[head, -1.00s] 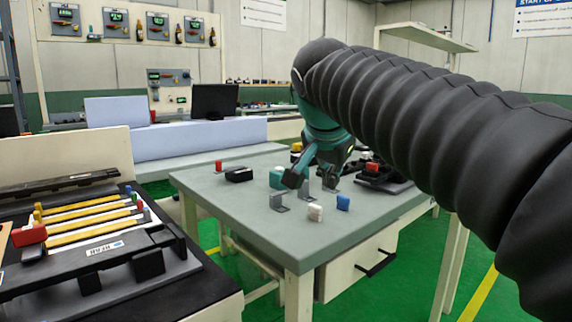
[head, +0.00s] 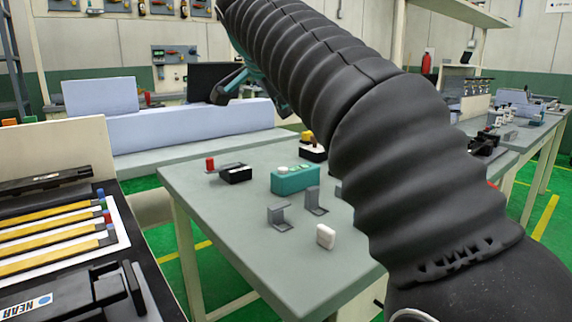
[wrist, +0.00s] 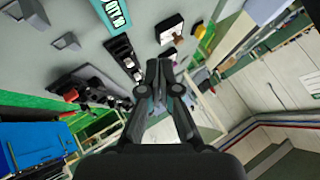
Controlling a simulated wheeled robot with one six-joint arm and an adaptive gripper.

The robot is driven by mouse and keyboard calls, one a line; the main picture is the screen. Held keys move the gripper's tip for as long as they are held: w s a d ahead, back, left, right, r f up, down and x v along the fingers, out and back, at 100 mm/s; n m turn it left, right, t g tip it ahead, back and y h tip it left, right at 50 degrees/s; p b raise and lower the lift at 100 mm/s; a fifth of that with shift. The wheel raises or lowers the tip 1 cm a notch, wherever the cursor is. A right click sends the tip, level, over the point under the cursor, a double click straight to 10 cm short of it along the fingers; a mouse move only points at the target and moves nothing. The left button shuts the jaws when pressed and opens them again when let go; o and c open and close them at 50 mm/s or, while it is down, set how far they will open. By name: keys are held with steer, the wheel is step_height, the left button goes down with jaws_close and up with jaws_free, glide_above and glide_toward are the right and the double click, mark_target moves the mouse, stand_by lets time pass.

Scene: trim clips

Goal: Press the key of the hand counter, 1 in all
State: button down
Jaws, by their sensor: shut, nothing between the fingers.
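A teal box with pale round keys on top (head: 295,178) stands on the grey-green table; it looks like the hand counter. In the wrist view a teal box with a display (wrist: 113,14) shows at the top edge, cut off; its digits are hard to read. My gripper is at the upper left in the head view (head: 228,92), raised above the table and apart from the teal box, partly hidden by my arm. In the wrist view my gripper (wrist: 160,68) is shut and empty, its fingers pointing towards the table's other devices.
Two grey brackets (head: 279,217) (head: 315,202) and a white block (head: 325,236) stand in front of the teal box. A black box (head: 235,173) with a red part lies behind left. A yellow-topped device (head: 312,150) stands behind. My arm hides the table's right side.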

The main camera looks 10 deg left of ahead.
mark_target(282, 169)
steer(key=shift+a, duration=0.1)
step_height(282, 169, down, 9)
steer(key=b, duration=0.6)
stand_by(1.6)
steer(key=shift+f+b, duration=0.35)
steer(key=shift+b, duration=0.05)
steer(key=shift+f+b, duration=0.35)
steer(key=shift+f, duration=0.1)
stand_by(0.6)
stand_by(0.3)
steer(key=shift+r+p, duration=0.9)
